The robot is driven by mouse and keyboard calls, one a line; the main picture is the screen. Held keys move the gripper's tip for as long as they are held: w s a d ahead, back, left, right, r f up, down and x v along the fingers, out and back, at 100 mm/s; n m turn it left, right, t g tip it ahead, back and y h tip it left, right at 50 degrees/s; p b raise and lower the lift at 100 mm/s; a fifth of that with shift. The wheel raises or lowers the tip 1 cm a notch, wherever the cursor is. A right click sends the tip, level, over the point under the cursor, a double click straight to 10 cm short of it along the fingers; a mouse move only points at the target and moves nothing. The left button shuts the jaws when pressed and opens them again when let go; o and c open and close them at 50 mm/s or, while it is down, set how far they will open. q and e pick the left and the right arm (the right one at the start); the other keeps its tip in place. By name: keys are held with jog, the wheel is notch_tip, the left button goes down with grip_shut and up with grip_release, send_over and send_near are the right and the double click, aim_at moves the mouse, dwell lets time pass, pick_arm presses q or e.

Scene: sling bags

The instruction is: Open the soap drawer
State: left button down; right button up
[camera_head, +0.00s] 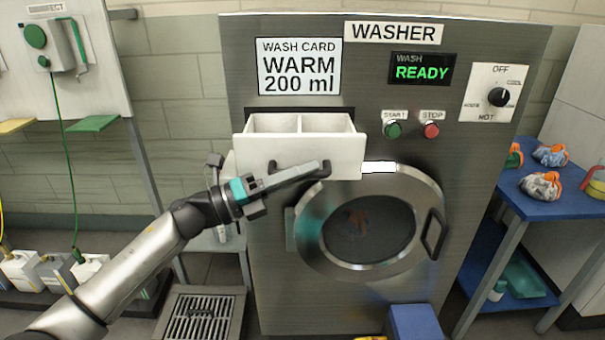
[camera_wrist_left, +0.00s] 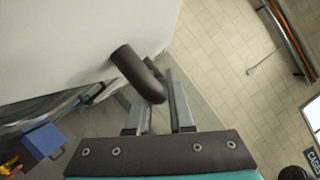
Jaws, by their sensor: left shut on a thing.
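The white soap drawer (camera_head: 310,153) is pulled out of the washer front, below the wash card. Its open top shows two compartments with a divider between them. A dark bar handle (camera_head: 273,167) is on its front face. My left gripper (camera_head: 318,170) is at this handle, coming from the lower left, and is shut on it. In the left wrist view the dark handle (camera_wrist_left: 136,73) lies at the two grey fingers (camera_wrist_left: 160,92), beside the pale drawer front (camera_wrist_left: 70,40). My right gripper is not in view.
The round washer door (camera_head: 370,225) is just below the drawer, close to my left gripper. Start (camera_head: 393,130) and stop (camera_head: 431,130) buttons are to the right. A blue table (camera_head: 550,205) with cloth bundles stands at the right. White jugs (camera_head: 22,270) stand at the lower left.

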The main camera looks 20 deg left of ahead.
pick_arm(q)
jog(key=c, duration=1.1)
grip_release()
jog(key=shift+w, duration=0.15)
jog(key=o, duration=0.3)
jog(key=shift+a+f, duration=0.1)
jog(key=shift+a, duration=0.15)
jog(key=v, duration=1.5)
jog(key=shift+b, duration=0.35)
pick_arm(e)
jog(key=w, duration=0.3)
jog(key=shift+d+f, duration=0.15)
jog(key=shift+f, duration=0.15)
pick_arm(q)
jog(key=shift+d, duration=0.1)
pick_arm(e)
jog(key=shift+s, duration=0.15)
